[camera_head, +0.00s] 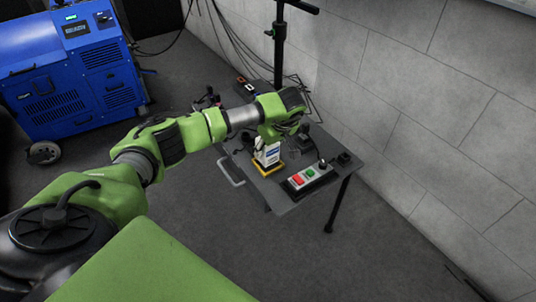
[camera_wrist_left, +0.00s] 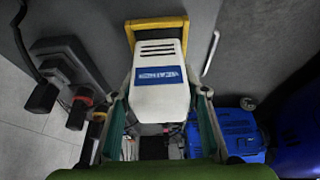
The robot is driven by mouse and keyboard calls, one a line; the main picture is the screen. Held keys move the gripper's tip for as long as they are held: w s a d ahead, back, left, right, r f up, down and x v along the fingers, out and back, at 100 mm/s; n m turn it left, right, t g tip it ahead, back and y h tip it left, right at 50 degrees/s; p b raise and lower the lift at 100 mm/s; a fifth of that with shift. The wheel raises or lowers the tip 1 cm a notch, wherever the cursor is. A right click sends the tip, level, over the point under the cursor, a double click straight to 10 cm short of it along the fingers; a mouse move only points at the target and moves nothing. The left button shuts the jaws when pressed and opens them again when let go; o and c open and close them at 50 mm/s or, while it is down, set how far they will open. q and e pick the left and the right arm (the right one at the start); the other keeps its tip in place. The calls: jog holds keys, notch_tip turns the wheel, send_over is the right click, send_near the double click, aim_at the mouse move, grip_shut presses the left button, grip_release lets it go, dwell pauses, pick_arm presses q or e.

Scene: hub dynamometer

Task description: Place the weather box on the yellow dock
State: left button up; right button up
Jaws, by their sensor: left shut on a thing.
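The weather box (camera_head: 267,154) is white with a blue label and stands roughly upright at the yellow dock (camera_head: 269,170) on the small grey table. In the left wrist view the weather box (camera_wrist_left: 160,98) fills the middle, with dark vents above its label. The yellow dock (camera_wrist_left: 157,24) frames its far end there. I cannot tell whether its base rests fully on the dock. My left gripper (camera_head: 270,138) is above the dock, shut on the box; its fingers (camera_wrist_left: 160,112) lie along both sides. My right gripper is not in view.
A control box (camera_head: 308,179) with red and green buttons sits at the table's front right. Dark devices stand behind the dock. A black stand (camera_head: 279,50) and cables rise near the wall. A blue machine (camera_head: 70,75) stands at the back left. The floor in front is clear.

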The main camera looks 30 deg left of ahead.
pick_arm(q)
notch_tip(320, 180, down, 2)
jog(key=shift+d+f, duration=0.1)
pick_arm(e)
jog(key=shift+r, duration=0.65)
pick_arm(q)
jog(key=shift+f, duration=0.1)
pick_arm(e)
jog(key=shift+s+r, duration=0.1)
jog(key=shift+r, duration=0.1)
pick_arm(q)
jog(key=o, duration=1.3)
jog(key=shift+o, duration=0.2)
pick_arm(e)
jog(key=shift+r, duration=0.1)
pick_arm(q)
jog(key=p+v, duration=0.2)
jog(key=v, duration=1)
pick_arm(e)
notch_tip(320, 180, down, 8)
